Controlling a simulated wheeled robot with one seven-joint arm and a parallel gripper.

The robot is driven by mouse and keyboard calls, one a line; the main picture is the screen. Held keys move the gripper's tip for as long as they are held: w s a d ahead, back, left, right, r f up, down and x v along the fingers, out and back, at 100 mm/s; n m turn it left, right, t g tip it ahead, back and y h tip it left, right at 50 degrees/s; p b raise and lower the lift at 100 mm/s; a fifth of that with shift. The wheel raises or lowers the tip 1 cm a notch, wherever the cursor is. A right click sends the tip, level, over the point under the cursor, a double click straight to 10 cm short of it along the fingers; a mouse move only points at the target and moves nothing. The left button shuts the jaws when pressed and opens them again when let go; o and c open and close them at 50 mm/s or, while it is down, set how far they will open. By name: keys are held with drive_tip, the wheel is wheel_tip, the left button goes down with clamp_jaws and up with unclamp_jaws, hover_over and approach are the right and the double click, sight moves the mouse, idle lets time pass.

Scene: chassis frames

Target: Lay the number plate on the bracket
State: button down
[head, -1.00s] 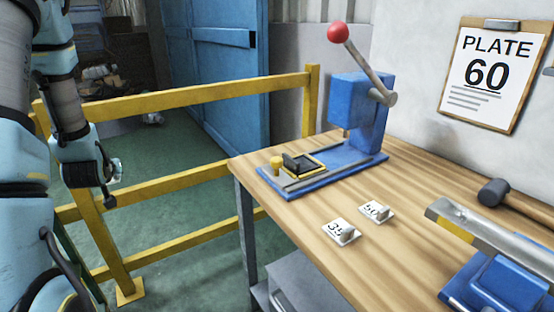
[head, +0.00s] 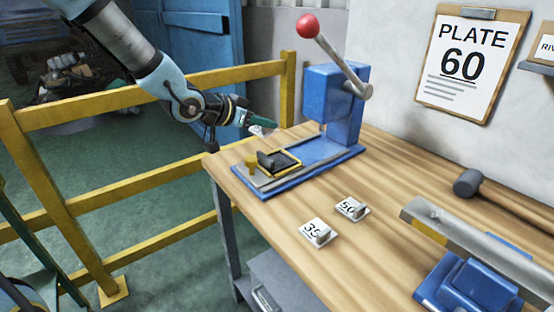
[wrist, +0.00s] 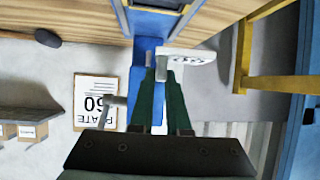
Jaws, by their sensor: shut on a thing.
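My gripper (head: 255,126) is shut on a white number plate (head: 263,130), which it holds in the air to the left of the blue press. In the wrist view, the green fingers (wrist: 161,82) pinch the plate's small grey grip. The plate (wrist: 198,56) extends to the right of them; its number is too small and angled to read surely. A black bracket-like piece (head: 266,159) sits in a yellow-edged nest on the press's slide, below and slightly right of the gripper. Plates 35 (head: 314,233) and 50 (head: 350,208) lie on the bench.
The blue press (head: 335,100) has a raised lever with a red knob (head: 307,26). A sign (head: 468,60) on the wall reads PLATE 60. A metal rail on a blue stand (head: 475,283) and a mallet (head: 468,183) are at right. A yellow railing (head: 100,105) runs below my arm.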

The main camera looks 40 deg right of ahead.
drive_tip(key=s+d+r+m+g, duration=0.1)
drive_tip(key=s+d, duration=0.1)
drive_tip(key=s, duration=0.1)
hover_over(278, 167)
wheel_tip(278, 167, down, 5)
drive_tip(key=shift+s+d+f, duration=0.1)
drive_tip(key=shift+f, duration=2.15)
drive_tip(key=shift+f, duration=0.15)
drive_tip(key=c, duration=0.9)
unclamp_jaws()
